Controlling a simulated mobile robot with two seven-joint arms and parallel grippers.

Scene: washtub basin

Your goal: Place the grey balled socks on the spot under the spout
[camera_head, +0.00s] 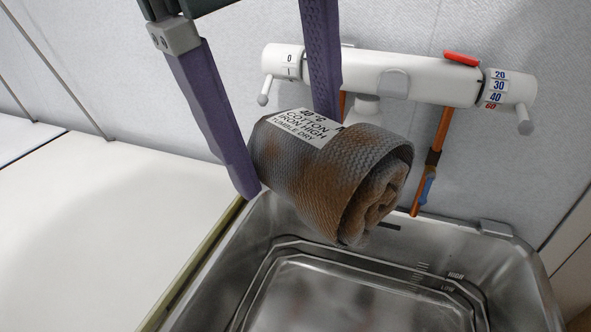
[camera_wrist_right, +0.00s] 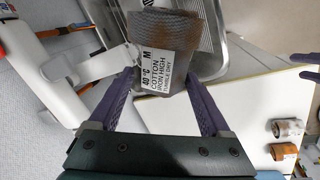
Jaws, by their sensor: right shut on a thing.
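The grey balled socks (camera_head: 330,175) are a grey and brown knitted roll with a white care label. My right gripper (camera_head: 288,155), with purple fingers, is shut on them and holds them over the back of the steel basin (camera_head: 500,265), in front of the spout (camera_head: 368,106). In the right wrist view the roll (camera_wrist_right: 190,38) sits between the two fingers (camera_wrist_right: 161,76), label towards the camera. The roll hides part of the basin's back wall and the spot beneath the spout. Purple fingers of my left gripper (camera_wrist_right: 302,66) show apart and empty at that view's right edge.
A white tap bar (camera_head: 425,82) with a red button and numbered knobs runs along the wall. An orange pipe (camera_head: 432,165) hangs below it.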

